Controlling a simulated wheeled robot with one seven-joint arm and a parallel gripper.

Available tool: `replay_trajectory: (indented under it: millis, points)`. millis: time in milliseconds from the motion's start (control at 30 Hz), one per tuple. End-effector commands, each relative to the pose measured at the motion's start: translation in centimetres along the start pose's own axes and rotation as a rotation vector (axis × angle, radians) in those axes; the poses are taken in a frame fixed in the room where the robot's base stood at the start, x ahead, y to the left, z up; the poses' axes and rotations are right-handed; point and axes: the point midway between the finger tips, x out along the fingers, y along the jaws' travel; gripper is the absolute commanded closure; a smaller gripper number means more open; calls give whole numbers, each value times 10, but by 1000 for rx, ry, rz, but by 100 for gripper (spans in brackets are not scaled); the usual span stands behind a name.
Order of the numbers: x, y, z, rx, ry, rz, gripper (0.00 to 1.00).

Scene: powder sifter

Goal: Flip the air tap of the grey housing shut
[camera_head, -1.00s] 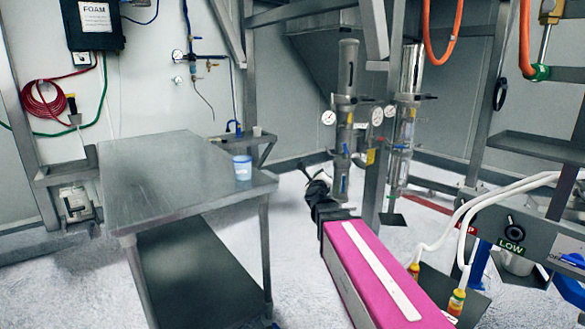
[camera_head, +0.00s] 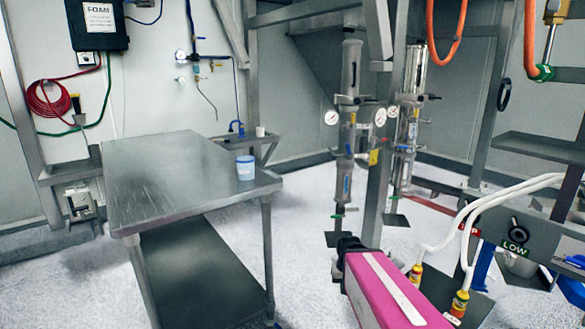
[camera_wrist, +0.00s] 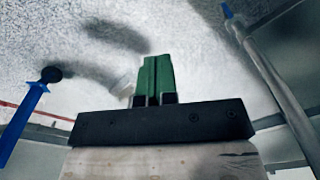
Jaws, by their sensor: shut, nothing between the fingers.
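Two upright metal cylinder housings with gauges stand by the grey post: a left housing (camera_head: 350,75) and a right housing (camera_head: 414,75). I cannot tell for certain which is the grey housing of the task. Small blue parts show on the left one's lower section (camera_head: 346,187); the air tap cannot be made out surely. My gripper's green fingers (camera_wrist: 157,78) are shut and empty in the wrist view, over pale floor, touching nothing visible.
A steel table (camera_head: 180,178) with a blue-and-white tub (camera_head: 245,168) stands to the left. In the wrist view, a blue bar (camera_wrist: 22,124) is at left and a grey pipe (camera_wrist: 272,76) at right. White hoses (camera_head: 465,215) curve at right.

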Motion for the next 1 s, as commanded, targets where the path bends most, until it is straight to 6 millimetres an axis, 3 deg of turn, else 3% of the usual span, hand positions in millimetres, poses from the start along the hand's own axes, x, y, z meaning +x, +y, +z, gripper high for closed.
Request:
replay_trajectory:
  millis: [167,333,467,733,1000]
  points:
    - [-4,10,-7,-55,6,82,100]
    - [-28,28,-45,-154,107,276,100]
    - [-60,41,-82,-259,207,471,100]
    - [-160,44,-164,-508,427,912,100]
    - [-277,7,-227,-765,605,1348,100]
